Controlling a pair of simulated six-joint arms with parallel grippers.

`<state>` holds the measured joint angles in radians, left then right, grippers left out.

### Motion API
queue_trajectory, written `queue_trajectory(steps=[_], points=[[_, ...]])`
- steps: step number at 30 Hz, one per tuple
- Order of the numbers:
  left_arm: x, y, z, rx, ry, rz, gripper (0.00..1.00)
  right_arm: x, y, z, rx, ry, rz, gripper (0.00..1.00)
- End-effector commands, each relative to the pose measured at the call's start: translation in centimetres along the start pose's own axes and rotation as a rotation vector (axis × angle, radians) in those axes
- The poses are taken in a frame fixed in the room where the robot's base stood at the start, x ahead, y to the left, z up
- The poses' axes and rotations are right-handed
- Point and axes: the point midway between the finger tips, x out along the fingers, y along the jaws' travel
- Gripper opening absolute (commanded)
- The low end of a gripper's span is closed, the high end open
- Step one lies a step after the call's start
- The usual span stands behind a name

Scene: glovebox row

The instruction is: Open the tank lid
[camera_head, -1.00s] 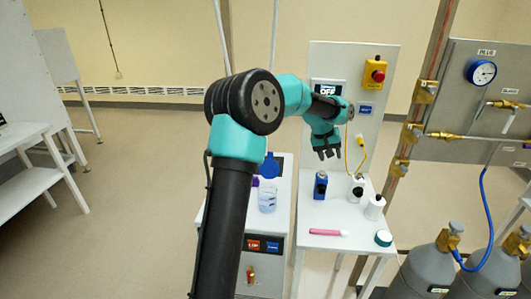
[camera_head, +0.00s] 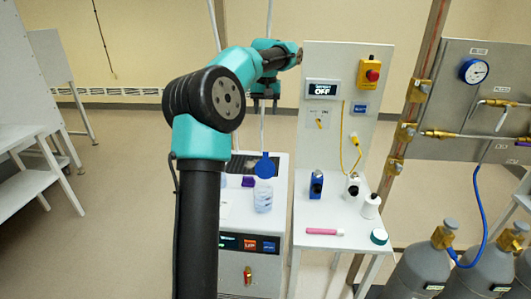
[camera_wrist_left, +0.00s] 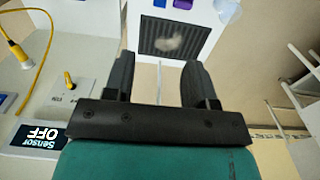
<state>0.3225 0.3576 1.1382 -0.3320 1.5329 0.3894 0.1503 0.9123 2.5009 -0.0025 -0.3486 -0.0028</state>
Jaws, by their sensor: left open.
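A clear jar (camera_head: 263,201) stands on the white cabinet, with a round blue lid-like disc (camera_head: 264,167) at its top, seeming tilted up behind its mouth. Which part is the tank lid I cannot tell for sure. A dark, square panel (camera_head: 238,162) lies in the cabinet top behind the jar, and it shows in the left wrist view (camera_wrist_left: 172,38) with a pale blurred patch on it. My left gripper (camera_head: 264,106) is open and empty, high above the back of the cabinet, fingers pointing down, apart from everything. My right gripper is not seen.
A white table (camera_head: 320,217) to the right holds a blue bottle (camera_head: 316,185), white bottles (camera_head: 371,206) and a pink stick (camera_head: 325,232). A panel (camera_head: 342,140) with a yellow switch box (camera_head: 368,74) stands behind. Gas cylinders (camera_head: 475,268) stand at the far right.

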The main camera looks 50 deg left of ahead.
Motion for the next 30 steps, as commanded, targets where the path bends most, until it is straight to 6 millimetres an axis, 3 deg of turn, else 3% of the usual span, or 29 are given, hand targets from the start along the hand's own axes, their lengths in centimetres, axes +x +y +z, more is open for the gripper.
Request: queue_trajectory(steps=[8, 30], points=[[2.7, 0.0, 0.1, 0.001, -0.003, -0.001, 0.51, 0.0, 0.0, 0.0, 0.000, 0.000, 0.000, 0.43], [15.1, 0.0, 0.1, 0.001, -0.002, 0.000, 0.51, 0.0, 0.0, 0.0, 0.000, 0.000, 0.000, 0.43]])
